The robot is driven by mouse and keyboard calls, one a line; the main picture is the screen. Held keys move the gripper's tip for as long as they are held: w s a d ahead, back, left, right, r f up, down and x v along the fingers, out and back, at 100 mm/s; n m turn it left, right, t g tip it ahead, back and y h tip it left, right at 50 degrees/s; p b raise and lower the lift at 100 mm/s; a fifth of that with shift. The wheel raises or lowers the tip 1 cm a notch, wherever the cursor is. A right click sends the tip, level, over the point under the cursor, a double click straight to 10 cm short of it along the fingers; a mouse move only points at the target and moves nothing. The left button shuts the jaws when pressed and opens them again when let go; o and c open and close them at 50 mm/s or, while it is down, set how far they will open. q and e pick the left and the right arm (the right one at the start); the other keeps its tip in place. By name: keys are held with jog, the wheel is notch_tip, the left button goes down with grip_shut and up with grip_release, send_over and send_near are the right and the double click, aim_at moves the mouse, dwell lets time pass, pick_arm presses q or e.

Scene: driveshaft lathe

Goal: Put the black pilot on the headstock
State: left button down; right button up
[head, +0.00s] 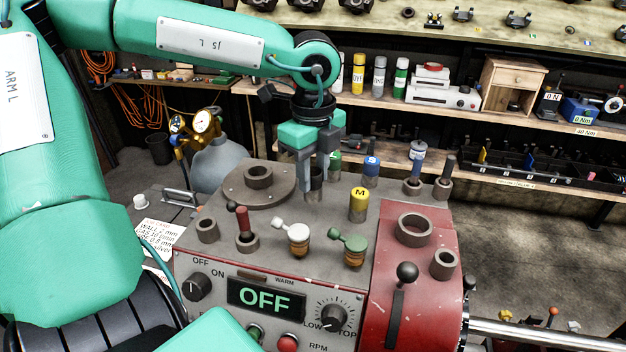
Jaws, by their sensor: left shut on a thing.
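My left gripper (316,180) points down over the back of the grey headstock (325,228). It is shut on the black pilot (316,178), a dark cylinder with a paler metal lower end. The fingers hide part of it. Its lower end is at or just above the headstock top; I cannot tell whether it touches. A yellow pilot marked M (359,203) stands upright to its right. A blue pilot marked S (371,170) and a green one (335,160) stand behind. My right gripper is not in view.
A round flange with a ring (258,178) lies left of the gripper. White (298,236) and green (352,245) handled knobs stand in front. A red cover (412,275) with rings is at right. Shelves (470,112) with cans and tools run behind.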

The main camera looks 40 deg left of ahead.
aim_at(313, 187)
pick_arm(q)
notch_tip(313, 187, down, 3)
jog(key=shift+r+p, duration=0.1)
jog(key=shift+p, duration=0.3)
jog(key=shift+w+f, duration=0.1)
jog(key=shift+f, duration=0.1)
jog(key=shift+f+b, duration=0.1)
jog(key=shift+b, duration=0.2)
jog(key=c, duration=1.1)
grip_release()
jog(key=shift+o, duration=0.2)
